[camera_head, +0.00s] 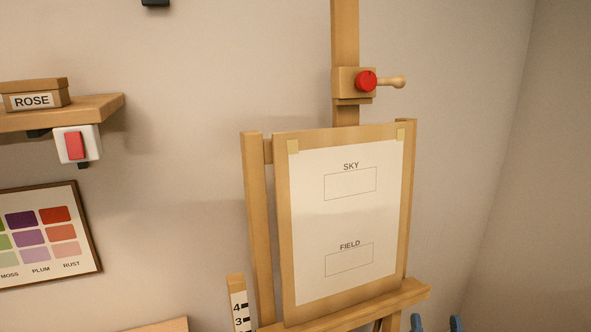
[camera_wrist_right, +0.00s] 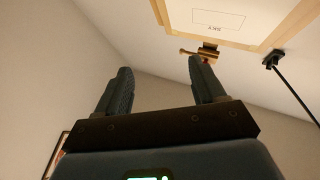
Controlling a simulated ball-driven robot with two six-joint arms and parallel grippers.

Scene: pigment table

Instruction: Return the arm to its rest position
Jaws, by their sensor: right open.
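My right gripper (camera_head: 436,323) shows only as two blue fingertips at the bottom edge of the head view, right of the easel's ledge. In the right wrist view its two fingers (camera_wrist_right: 161,66) stand well apart with nothing between them, so it is open and empty. The easel's wooden knob handle and the sheet show beyond the fingers there. My left gripper is in neither view. The rest of the right arm is hidden below the head view.
The easel (camera_head: 253,215) holds a sheet (camera_head: 340,215) marked SKY and FIELD, with a red knob (camera_head: 366,81) above. At left are a shelf (camera_head: 95,108) with a ROSE box (camera_head: 35,95), a red switch (camera_head: 75,146) and a colour chart (camera_head: 45,235). Bare wall lies right of the easel.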

